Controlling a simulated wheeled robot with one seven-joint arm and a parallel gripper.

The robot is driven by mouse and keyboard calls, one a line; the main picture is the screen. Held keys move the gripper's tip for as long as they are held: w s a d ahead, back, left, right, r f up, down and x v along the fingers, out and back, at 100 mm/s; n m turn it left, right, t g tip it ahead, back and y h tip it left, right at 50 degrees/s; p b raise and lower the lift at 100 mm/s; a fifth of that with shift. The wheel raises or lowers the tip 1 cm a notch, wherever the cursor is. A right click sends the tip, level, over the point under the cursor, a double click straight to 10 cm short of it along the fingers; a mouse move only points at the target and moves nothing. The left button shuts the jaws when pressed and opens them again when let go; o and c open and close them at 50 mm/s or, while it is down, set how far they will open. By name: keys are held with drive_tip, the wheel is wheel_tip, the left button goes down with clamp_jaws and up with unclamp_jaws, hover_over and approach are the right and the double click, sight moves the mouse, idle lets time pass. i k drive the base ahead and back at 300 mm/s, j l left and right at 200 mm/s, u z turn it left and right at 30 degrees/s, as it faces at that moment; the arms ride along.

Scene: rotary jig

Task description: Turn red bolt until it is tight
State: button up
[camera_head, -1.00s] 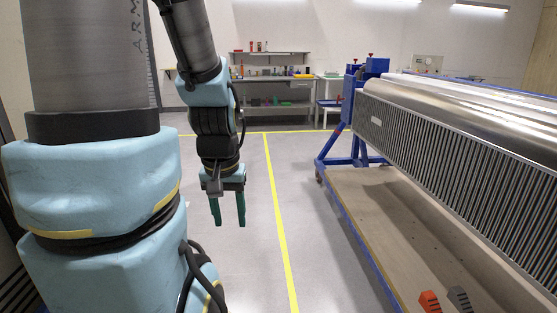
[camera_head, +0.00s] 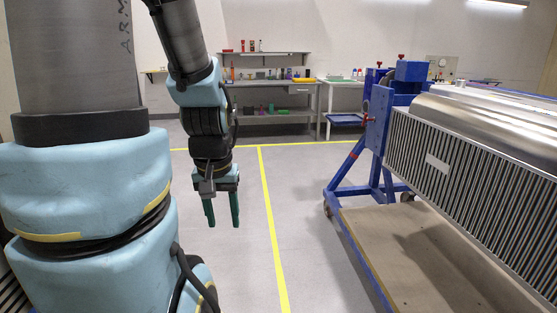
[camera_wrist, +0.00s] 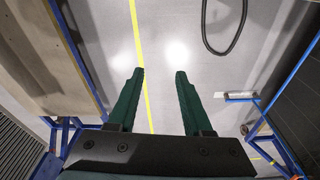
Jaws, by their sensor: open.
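The rotary jig has a blue end frame (camera_head: 376,135) at the right of the head view. A small red bolt (camera_head: 369,119) shows on the left side of this frame. More small red parts show on top, one on the upper block (camera_head: 402,57) and one beside it; I cannot tell which is the task's bolt. My gripper (camera_head: 223,224) hangs fingers down over open floor, left of the jig and well apart from it. It is open and empty, with two green fingers apart in the wrist view (camera_wrist: 159,72). No red bolt shows clearly in the wrist view.
The jig carries a ribbed, shiny metal cylinder (camera_head: 470,165) above a wooden base board (camera_head: 400,255). A workbench (camera_head: 270,112) with tools stands at the back wall. Yellow lines (camera_head: 270,220) mark the grey floor. The floor between my arm and the jig is clear.

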sight(366, 115)
drive_tip(key=i+u, duration=0.1)
drive_tip(key=i, duration=0.9)
drive_tip(key=i+l+u, duration=0.1)
drive_tip(key=i, duration=0.85)
drive_tip(key=l, duration=0.1)
